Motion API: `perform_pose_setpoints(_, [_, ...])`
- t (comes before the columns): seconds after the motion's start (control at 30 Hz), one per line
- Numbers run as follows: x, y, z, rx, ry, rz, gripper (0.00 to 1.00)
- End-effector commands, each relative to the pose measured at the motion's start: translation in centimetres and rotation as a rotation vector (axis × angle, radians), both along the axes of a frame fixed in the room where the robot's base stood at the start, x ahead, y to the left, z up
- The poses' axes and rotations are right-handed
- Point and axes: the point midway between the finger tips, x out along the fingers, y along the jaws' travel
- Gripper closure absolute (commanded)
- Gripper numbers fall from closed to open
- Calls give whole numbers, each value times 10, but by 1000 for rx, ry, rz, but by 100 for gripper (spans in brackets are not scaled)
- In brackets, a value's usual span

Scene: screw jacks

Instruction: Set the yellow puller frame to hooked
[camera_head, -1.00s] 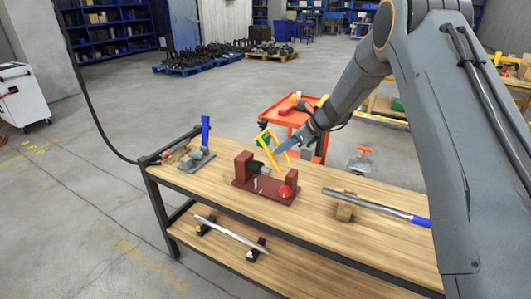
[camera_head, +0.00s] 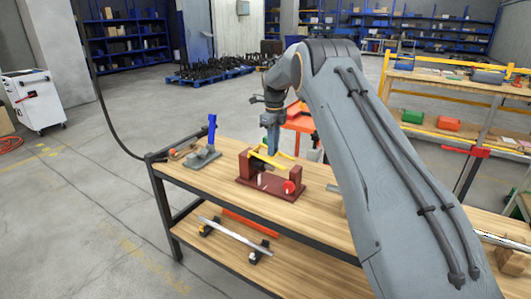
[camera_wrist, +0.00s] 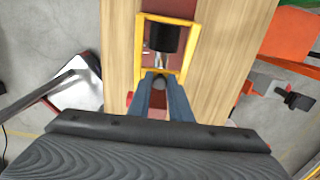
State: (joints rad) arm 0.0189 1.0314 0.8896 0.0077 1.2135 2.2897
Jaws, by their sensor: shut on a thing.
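The yellow puller frame (camera_head: 263,161) is a rectangular loop, lying roughly level over the dark red jack (camera_head: 268,188) on the wooden bench. In the wrist view the frame (camera_wrist: 139,48) surrounds a black cylinder (camera_wrist: 164,38) with a metal rod. My gripper (camera_head: 271,153) points down onto the frame from above. In the wrist view my gripper (camera_wrist: 159,79) is shut at the frame's near bar, with a dark round end between the fingers. I cannot tell whether the frame's far bar touches the jack. A red ball knob (camera_head: 289,187) is at the jack's right end.
A grey fixture with a blue handle (camera_head: 212,128) stands left of the jack on the wooden bench (camera_head: 225,190). An orange trolley (camera_head: 299,121) is behind the bench. The lower shelf holds a metal bar (camera_head: 226,234). My arm hides the bench's right part.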

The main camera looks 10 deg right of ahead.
Motion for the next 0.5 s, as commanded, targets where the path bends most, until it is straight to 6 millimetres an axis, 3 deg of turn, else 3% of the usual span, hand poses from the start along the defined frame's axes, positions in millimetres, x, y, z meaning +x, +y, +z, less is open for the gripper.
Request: perform_pose_setpoints(0.5, [-2, 5, -17, -138, 121, -1, 100])
